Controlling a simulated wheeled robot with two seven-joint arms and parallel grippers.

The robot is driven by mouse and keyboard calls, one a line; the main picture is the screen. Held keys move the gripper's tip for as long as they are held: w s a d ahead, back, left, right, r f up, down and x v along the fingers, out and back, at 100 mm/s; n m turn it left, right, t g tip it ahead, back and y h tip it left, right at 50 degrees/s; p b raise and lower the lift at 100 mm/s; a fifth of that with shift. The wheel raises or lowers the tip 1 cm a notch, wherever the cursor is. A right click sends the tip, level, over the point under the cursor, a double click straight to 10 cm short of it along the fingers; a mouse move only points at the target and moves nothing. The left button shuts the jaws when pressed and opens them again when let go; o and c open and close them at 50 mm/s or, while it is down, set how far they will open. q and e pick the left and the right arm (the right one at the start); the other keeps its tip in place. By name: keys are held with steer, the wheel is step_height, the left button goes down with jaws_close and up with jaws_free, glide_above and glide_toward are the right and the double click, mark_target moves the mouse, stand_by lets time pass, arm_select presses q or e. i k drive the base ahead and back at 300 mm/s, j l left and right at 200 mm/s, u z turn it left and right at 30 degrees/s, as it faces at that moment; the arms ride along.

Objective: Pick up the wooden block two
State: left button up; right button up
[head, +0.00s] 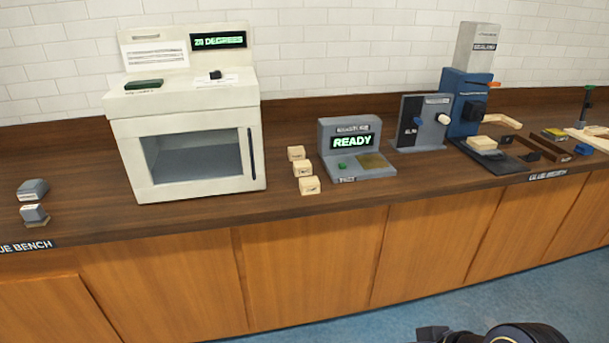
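Three small pale wooden blocks stand in a slanting row on the dark counter, between the white oven-like cabinet and the grey READY device. The back block (296,153), the middle block (302,168) and the front block (310,185) look alike. Each has a small mark on its front, too small to read, so I cannot tell which one is block two. No gripper touches them. Neither of my grippers shows clearly; only a dark part of my own arm shows at the bottom edge, right of centre.
The white cabinet (190,115) stands left of the blocks and the READY device (355,155) close on their right. Grey pieces (33,190) lie at the far left. A blue machine (468,100) and wooden frame parts (497,120) are at the right. The counter's front strip is clear.

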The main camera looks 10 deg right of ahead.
mark_target(301, 167)
steer(key=i+l+u, duration=0.1)
steer(key=i, duration=0.35)
steer(key=i+l+u, duration=0.15)
steer(key=i, duration=0.25)
steer(key=i+l+u, duration=0.1)
steer(key=i, duration=0.35)
steer(key=i+l+u, duration=0.1)
steer(key=i+l, duration=0.25)
